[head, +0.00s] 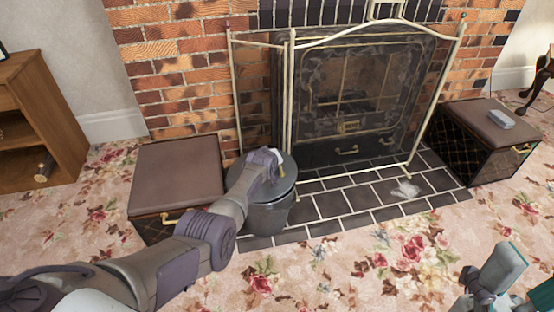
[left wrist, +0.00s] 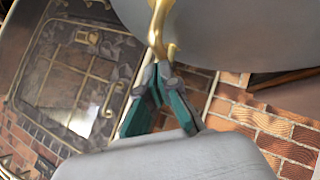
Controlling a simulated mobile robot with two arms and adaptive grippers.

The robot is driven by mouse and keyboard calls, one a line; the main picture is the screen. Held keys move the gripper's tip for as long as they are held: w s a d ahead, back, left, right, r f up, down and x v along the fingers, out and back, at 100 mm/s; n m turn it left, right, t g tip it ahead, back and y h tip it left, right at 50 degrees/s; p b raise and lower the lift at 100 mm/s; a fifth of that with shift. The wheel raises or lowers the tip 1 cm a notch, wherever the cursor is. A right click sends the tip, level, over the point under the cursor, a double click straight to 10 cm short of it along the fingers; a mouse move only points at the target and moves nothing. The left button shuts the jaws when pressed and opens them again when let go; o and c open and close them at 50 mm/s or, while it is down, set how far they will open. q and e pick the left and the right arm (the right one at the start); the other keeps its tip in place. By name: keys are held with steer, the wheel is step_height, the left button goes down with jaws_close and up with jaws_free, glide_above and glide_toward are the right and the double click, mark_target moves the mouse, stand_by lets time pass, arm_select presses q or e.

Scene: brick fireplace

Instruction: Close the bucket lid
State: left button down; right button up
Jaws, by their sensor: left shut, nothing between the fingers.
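The dark grey bucket (head: 270,216) stands on the hearth's left end, beside a brown-topped box. Its grey lid (head: 288,180) appears to lie across the bucket top, partly hidden by my left arm; I cannot tell whether its rim is fully seated. In the left wrist view, a grey rounded surface (left wrist: 235,35), apparently the lid, carries a gold handle (left wrist: 160,22). My left gripper (left wrist: 160,72) is shut and empty, its tips right by the handle's end; contact is unclear. My right gripper (head: 482,277) is at the lower right, away from the bucket; its finger gap is unclear.
The brown-topped box (head: 178,176) is close to the bucket's left. A metal fireplace screen (head: 291,100) stands behind it. Another box (head: 483,140) with a small grey object (head: 501,118) on top is at the right. Floral carpet (head: 350,268) in front is open.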

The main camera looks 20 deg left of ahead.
arm_select(q)
steer(key=shift+w+d+f+b, duration=0.15)
steer(key=shift+d+f+b, duration=0.1)
steer(key=shift+f+b, duration=0.3)
steer(key=shift+w+d+f+b, duration=0.15)
steer(key=shift+d+f+b, duration=0.1)
steer(key=shift+f+b, duration=0.25)
steer(key=shift+f, duration=0.25)
steer(key=shift+d+f, duration=0.1)
steer(key=shift+f, duration=0.05)
steer(key=shift+d+f+b, duration=0.1)
steer(key=shift+f+b, duration=0.1)
steer(key=shift+b, duration=0.1)
steer(key=shift+r, duration=0.1)
